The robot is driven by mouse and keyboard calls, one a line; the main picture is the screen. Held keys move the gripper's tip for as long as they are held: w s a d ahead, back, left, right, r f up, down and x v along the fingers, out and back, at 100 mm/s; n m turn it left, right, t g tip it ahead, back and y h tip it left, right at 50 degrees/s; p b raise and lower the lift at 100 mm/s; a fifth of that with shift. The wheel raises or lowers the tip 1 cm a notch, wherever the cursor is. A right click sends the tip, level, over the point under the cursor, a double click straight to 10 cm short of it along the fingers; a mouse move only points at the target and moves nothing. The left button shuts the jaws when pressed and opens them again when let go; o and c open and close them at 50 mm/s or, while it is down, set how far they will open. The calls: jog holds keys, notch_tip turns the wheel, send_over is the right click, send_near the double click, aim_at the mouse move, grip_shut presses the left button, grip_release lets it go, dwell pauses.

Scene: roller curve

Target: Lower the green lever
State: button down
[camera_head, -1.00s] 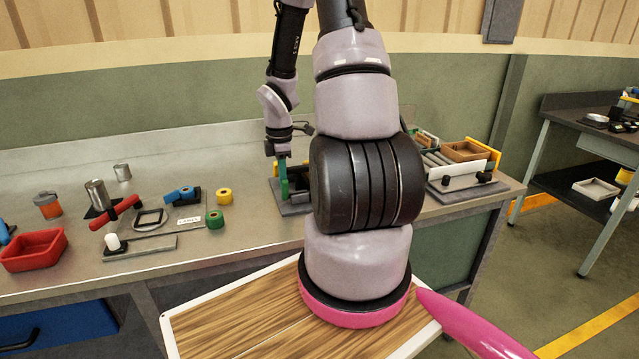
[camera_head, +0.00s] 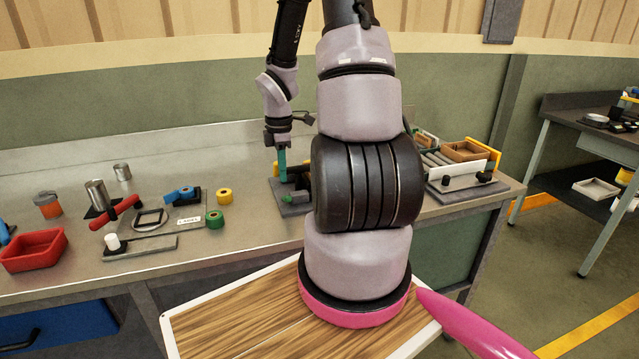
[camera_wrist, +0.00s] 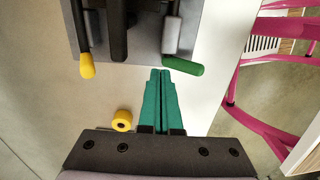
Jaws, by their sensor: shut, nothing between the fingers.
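The green lever (camera_wrist: 184,66) is a rounded green handle on a pale arm at the edge of a grey fixture (camera_wrist: 143,35). In the head view the lever (camera_head: 291,198) lies low, close to the fixture's base plate. My gripper (camera_wrist: 160,72) has its teal fingers pressed together with nothing between them. Its tips are just beside the left end of the green handle; I cannot tell whether they touch it. In the head view my gripper (camera_head: 282,178) points down above the fixture. My arm hides the fixture's right part there.
A yellow-tipped lever (camera_wrist: 87,66) sits on the fixture's other side. A yellow roll (camera_head: 224,196) and a green roll (camera_head: 215,219) lie left of the fixture. A roller unit with a wooden box (camera_head: 466,151) stands to the right. The bench front between is bare.

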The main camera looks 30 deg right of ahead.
notch_tip(320, 180, up, 6)
jog(key=shift+w, duration=0.4)
jog(key=shift+d+r, duration=0.1)
dwell(0.7)
jog(key=s+a+r+m+t, duration=0.2)
jog(key=s+a+r+m, duration=0.2)
jog(key=r, duration=0.4)
jog(key=s+a+r+m+t+y, duration=0.1)
jog(key=s+a+r+m+t, duration=0.1)
jog(key=s+a+r+m, duration=0.2)
jog(key=s+a+r+m+t+y, duration=0.1)
jog(key=s+a+r+m+t, duration=0.2)
jog(key=s+r+m, duration=0.4)
notch_tip(320, 180, up, 6)
jog(key=a+m, duration=0.1)
jog(key=m, duration=0.3)
jog(key=shift+s+r, duration=0.15)
jog(key=shift+s, duration=0.05)
